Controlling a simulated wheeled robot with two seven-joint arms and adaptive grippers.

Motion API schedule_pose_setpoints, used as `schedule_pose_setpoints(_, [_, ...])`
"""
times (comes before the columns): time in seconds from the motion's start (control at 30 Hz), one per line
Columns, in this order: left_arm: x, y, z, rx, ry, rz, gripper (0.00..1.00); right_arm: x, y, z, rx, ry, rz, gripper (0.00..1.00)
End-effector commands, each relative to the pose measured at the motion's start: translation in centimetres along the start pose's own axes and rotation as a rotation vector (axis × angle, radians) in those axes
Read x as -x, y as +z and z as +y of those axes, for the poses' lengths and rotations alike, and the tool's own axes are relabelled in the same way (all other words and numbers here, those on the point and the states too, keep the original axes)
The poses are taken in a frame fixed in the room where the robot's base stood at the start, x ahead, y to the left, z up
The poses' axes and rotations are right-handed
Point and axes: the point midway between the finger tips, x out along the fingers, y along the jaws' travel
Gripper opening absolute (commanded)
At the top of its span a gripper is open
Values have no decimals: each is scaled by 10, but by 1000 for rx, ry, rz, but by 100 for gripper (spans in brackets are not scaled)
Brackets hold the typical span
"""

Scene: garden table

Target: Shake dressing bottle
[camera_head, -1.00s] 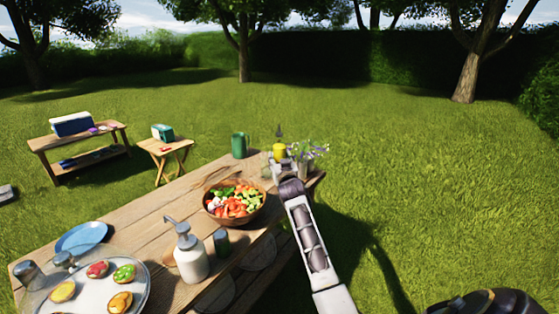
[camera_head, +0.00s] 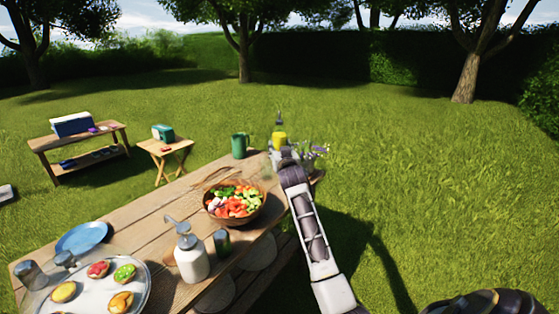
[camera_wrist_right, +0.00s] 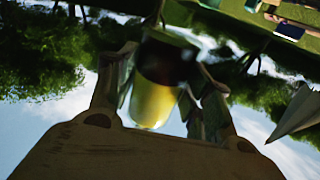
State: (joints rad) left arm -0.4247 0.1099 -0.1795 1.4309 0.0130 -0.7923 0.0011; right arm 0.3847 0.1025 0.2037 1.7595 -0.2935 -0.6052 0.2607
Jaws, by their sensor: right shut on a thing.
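The dressing bottle (camera_head: 279,138) is yellow with a dark thin top. My right gripper (camera_head: 280,151) is shut on it at the far right end of the wooden table and holds it up. In the right wrist view the bottle (camera_wrist_right: 155,90) sits between the two fingers of my right gripper (camera_wrist_right: 160,95), yellow in its lower part in the picture and dark above. The picture there is upside down, with sky below and trees above. The gripper hides part of the bottle in the head view. My left gripper is not in view.
On the table (camera_head: 140,243) stand a salad bowl (camera_head: 262,207), a green mug (camera_head: 240,145), a white pump bottle (camera_head: 192,262), a dark shaker (camera_head: 222,243), a blue plate (camera_head: 82,238) and a food tray (camera_head: 72,303). A flower vase (camera_head: 312,154) is close to my right gripper. Lawn surrounds the table.

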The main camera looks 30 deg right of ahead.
Motion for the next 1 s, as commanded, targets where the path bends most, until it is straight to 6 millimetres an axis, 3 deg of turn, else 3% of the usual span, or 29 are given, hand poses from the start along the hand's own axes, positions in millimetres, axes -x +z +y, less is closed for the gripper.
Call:
schedule_pose_setpoints(0.03, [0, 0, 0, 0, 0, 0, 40, 1, 25, 0, 2, 0, -11, 17])
schedule_pose_setpoints(0.1, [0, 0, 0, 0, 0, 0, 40, 1, 53, 0, 1, 0, -11, 17])
schedule_pose_setpoints(0.17, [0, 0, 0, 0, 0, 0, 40, 0, 63, 0, 0, 0, -4, 17])
schedule_pose_setpoints(0.3, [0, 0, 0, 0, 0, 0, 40, 0, 52, 0, -1, 1, 5, 17])
schedule_pose_setpoints(0.43, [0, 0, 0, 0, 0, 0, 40, 0, 1, 1, 0, 1, 11, 17])
schedule_pose_setpoints(0.5, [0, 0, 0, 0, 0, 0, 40, 0, -12, 0, 0, 0, 4, 17])
schedule_pose_setpoints(0.63, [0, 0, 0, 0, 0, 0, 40, 0, -4, 0, 1, 0, -5, 17])
schedule_pose_setpoints(0.8, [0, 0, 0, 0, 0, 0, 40, 1, 58, 0, 1, 1, -10, 17])
schedule_pose_setpoints(1.0, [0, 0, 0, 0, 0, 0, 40, 0, 60, 0, 0, 0, 1, 17])
